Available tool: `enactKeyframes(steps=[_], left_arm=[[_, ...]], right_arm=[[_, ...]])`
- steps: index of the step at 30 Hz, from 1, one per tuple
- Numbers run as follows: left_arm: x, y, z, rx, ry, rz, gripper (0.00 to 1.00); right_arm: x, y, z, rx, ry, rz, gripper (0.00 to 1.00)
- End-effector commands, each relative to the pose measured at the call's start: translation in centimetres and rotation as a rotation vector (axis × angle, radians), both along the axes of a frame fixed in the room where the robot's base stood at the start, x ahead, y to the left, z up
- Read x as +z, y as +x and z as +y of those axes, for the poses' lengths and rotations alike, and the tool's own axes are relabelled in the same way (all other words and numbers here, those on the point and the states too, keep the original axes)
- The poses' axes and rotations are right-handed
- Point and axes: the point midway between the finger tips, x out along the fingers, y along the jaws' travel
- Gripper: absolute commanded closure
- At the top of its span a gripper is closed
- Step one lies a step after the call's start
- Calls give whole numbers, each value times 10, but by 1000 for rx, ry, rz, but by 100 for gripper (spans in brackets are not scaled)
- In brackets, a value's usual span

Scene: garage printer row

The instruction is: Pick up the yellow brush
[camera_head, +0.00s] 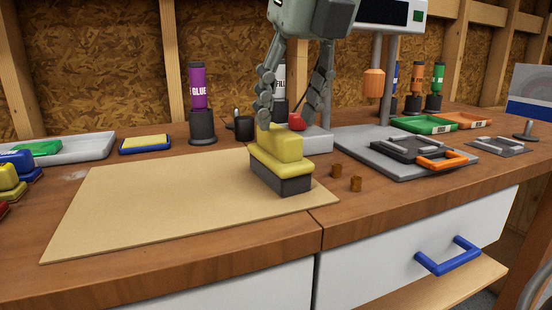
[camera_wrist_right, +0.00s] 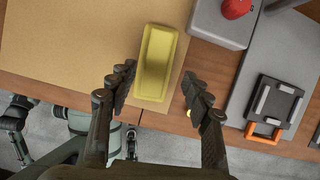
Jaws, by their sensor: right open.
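The yellow brush (camera_head: 281,157) is a yellow block with a raised grip and a dark lower part. It stands on the right end of a tan board on the workbench. In the right wrist view the brush (camera_wrist_right: 157,62) shows from above, between and just ahead of the fingers. My right gripper (camera_head: 291,108) is open and empty, its fingers above the brush; the wrist view shows the fingers (camera_wrist_right: 158,98) on either side, apart from it. My left gripper is not seen in the head view.
The tan board (camera_head: 130,205) is otherwise clear. Two small brown pieces (camera_head: 345,178) lie right of the brush. A grey press base (camera_head: 390,165) stands further right. A purple glue bottle (camera_head: 198,88) stands behind, and other yellow and blue brushes (camera_head: 10,175) sit at far left.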

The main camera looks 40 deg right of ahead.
Motion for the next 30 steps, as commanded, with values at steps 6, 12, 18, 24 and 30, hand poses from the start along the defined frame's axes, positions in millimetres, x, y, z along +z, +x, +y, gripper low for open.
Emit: enactKeyframes(steps=[6,12,18,24,30], left_arm=[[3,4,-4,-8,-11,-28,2],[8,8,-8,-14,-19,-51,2],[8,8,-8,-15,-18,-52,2],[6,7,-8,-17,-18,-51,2],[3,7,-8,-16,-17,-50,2]], right_arm=[[-30,17,3,1,2,2,50],[-39,21,2,-1,1,-2,50],[-38,21,2,-1,1,-2,50],[-40,21,2,-1,1,-3,50],[-42,21,2,-1,1,-3,50]])
